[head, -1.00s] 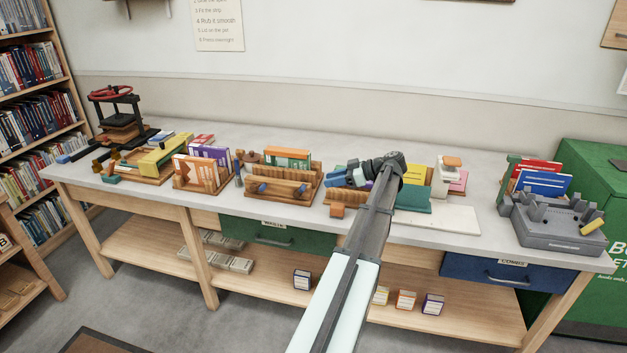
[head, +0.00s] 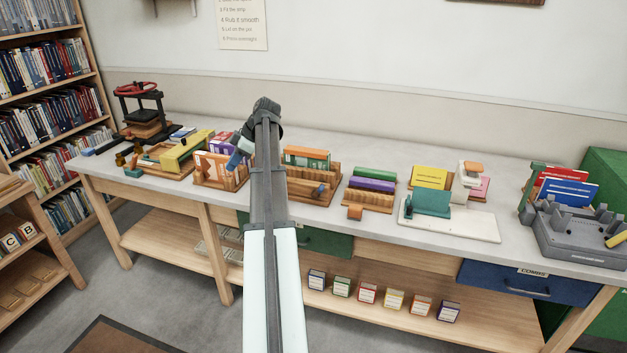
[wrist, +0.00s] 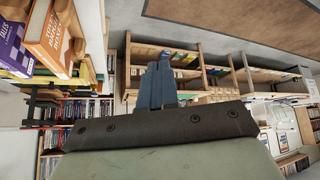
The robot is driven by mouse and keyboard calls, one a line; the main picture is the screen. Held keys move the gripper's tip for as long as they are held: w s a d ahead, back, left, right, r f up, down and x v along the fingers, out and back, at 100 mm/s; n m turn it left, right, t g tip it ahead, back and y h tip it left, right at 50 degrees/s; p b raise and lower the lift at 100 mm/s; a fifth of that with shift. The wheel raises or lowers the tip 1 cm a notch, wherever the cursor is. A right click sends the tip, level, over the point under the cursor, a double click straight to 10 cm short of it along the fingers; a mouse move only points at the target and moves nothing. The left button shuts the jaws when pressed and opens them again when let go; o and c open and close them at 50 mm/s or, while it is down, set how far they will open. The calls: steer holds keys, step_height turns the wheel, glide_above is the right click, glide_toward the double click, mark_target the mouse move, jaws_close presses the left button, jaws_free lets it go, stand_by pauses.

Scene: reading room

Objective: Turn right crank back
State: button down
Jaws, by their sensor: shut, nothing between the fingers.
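A wooden press-like holder (head: 300,187) with an orange-and-green book stands mid-bench in the head view. A blue knob (head: 320,189) shows at the right of its front and may be the right crank. The left part of this holder is hidden behind my arm. My gripper (head: 236,158) is above the bench, left of this holder, near a wooden rack of orange and purple books (head: 215,170). Its blue-grey fingers are together and empty in the wrist view (wrist: 157,86). Neither crank can be made out in the wrist view.
Right of the holder stand a wooden rack with green and purple books (head: 372,190) and a white board (head: 465,222). A grey punch machine (head: 575,235) is at the far right. A black press with a red wheel (head: 137,100) stands at the far left.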

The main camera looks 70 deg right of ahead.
steer(key=s+d+r+m+g+h, duration=0.1)
steer(key=s+d+m+g+h, duration=0.3)
steer(key=s+m, duration=0.6)
steer(key=s+d+r+m+g+h, duration=0.1)
steer(key=s+d+m+g+h, duration=0.35)
steer(key=m, duration=0.95)
steer(key=s+d+f+g+y, duration=0.1)
steer(key=s+d+f+g, duration=0.1)
steer(key=s+d+f, duration=0.2)
steer(key=shift+s+f+m+y, duration=0.35)
steer(key=shift+s+f, duration=1.55)
steer(key=shift+f, duration=1.65)
steer(key=shift+s, duration=0.1)
